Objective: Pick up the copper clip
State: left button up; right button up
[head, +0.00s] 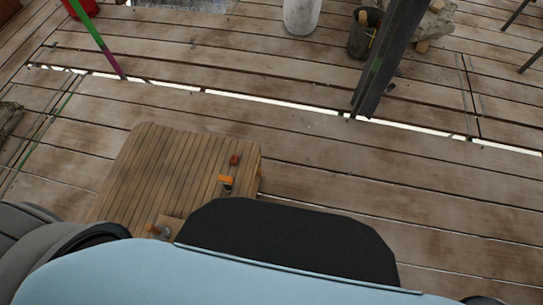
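A low slatted wooden table (165,170) stands at the lower left, partly hidden by my own body. A small reddish-brown piece (235,160) lies near its right edge. Just below that is a small orange piece (226,179) with a dark part under it. A small orange-and-grey item (158,230) is at the table's near side, beside a light wooden block (174,224). I cannot tell which of these small pieces, if any, is the copper clip. Neither of my grippers is in view.
The floor is weathered planks with a bright gap (280,103) running across. A dark slanted post (384,60) stands upper right, near a dark bucket (362,38) with tools. A pale container (301,15) is at the top. A green-and-purple pole (95,38) is upper left.

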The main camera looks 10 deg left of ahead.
aim_at(233, 161)
jog(key=z, duration=0.55)
jog(key=i, duration=2.55)
jog(key=u, duration=2.85)
